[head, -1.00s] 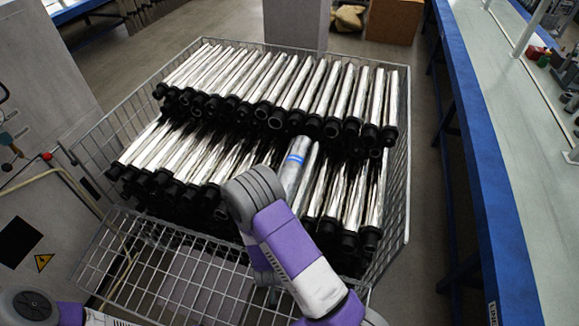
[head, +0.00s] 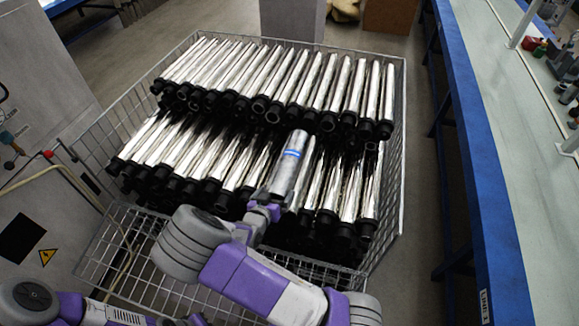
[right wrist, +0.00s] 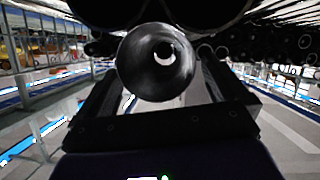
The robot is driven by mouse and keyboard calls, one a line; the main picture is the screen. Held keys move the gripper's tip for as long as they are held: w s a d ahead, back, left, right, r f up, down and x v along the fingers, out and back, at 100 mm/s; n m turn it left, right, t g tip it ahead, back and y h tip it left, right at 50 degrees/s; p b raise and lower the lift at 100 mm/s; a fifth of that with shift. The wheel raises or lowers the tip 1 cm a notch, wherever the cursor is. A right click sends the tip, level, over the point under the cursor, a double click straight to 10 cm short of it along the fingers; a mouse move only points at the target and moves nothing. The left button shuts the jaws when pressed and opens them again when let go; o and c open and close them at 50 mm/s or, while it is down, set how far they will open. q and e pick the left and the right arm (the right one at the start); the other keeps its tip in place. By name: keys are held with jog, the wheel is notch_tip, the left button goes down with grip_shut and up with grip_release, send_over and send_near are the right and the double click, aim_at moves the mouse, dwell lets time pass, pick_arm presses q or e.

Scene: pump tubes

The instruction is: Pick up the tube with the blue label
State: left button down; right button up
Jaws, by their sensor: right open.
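The tube with the blue label (head: 279,179) is a grey metallic tube on top of the lower row, with a blue band near its upper end. My right gripper (head: 272,204) is at its near, lower end. In the right wrist view, a round dark tube end with a bright hole (right wrist: 157,62) faces the camera between the spread fingers of the right gripper (right wrist: 158,95). The jaws are open; contact with the tube cannot be told. My left arm shows only at the bottom left of the head view, without its gripper.
A wire basket (head: 403,150) holds two rows of shiny tubes (head: 330,85) with black ends, packed close around the labelled one. A blue-edged bench (head: 480,170) runs along the right. A grey machine (head: 40,70) stands at the left.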

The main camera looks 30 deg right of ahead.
jog(key=shift+x, duration=1.5)
jog(key=c, duration=1.3)
jog(key=shift+r, duration=0.1)
jog(key=shift+c, duration=0.7)
